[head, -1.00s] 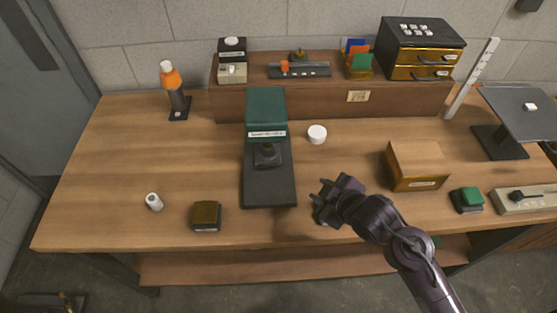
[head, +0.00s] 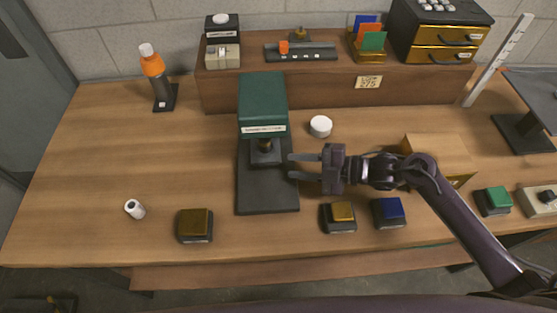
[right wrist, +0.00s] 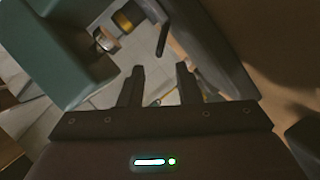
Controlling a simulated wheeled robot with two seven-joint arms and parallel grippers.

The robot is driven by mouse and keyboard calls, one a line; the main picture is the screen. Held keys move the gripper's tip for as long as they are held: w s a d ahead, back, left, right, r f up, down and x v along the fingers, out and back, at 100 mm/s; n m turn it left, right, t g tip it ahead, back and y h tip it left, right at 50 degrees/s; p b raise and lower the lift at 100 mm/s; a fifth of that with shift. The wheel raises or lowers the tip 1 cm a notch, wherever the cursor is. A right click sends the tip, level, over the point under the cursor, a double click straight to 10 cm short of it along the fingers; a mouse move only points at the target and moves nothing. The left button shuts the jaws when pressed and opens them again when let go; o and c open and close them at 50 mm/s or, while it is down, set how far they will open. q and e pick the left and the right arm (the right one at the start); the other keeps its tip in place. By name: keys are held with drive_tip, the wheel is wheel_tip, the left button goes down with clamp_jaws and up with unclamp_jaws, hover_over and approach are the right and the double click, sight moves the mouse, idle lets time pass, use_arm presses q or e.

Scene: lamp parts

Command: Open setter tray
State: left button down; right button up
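The setter (head: 264,100) is a press-like machine with a green head, a pale label strip and a dark base (head: 268,195). In the right wrist view, the open fingers (right wrist: 160,88) show with the green head (right wrist: 60,50) at left and a dark rod (right wrist: 163,38) ahead. My left gripper is out of view.
A white round cap (head: 320,126) stands just behind my right gripper. Yellow (head: 341,212) and blue (head: 389,210) buttons lie in front of it. A wooden box (head: 445,150) is partly behind my arm. The table left of the setter is mostly clear.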

sight(275, 164)
drive_tip(key=x, duration=0.4)
drive_tip(key=shift+a+r+p, duration=0.1)
drive_tip(key=shift+p, duration=0.3)
drive_tip(key=shift+w+a, duration=0.15)
drive_tip(key=shift+a, duration=0.2)
drive_tip(key=shift+a+f, duration=0.2)
drive_tip(key=shift+f, duration=0.05)
drive_tip(key=shift+w, duration=0.1)
drive_tip(key=c, duration=0.7)
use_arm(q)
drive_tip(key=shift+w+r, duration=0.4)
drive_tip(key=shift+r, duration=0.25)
use_arm(e)
clamp_jaws()
